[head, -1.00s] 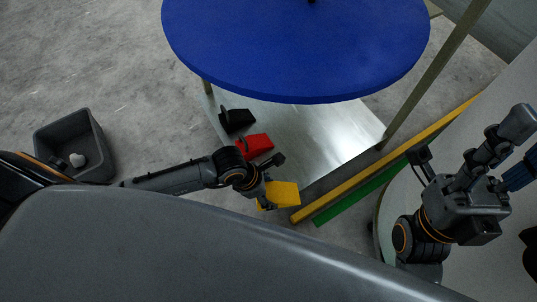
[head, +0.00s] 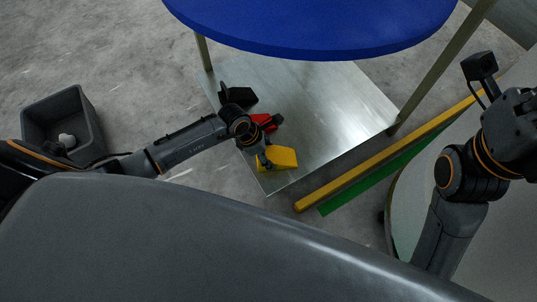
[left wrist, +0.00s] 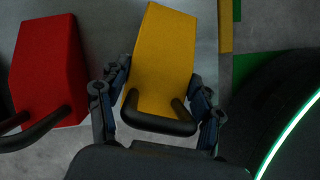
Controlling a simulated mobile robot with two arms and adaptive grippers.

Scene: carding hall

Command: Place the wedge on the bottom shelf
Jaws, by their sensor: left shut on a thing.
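The yellow wedge (head: 283,157), a block with a dark handle, is in my left gripper (head: 259,160), over the near corner of the metal bottom shelf (head: 325,115). I cannot tell whether it touches the shelf. In the left wrist view the yellow wedge (left wrist: 162,60) sits between the two fingers (left wrist: 158,110), shut at its dark handle end. A red wedge (head: 262,118), partly hidden by my left wrist, and a black wedge (head: 238,96) are on the shelf behind it. The red wedge (left wrist: 50,75) shows at left in the left wrist view. My right gripper's fingers are out of view.
A round blue top (head: 320,25) stands above the shelf on thin posts. A yellow bar (head: 370,165) and a green strip (head: 375,178) run along the right side. A grey bin (head: 85,110) is at left. The shelf's middle and right are clear.

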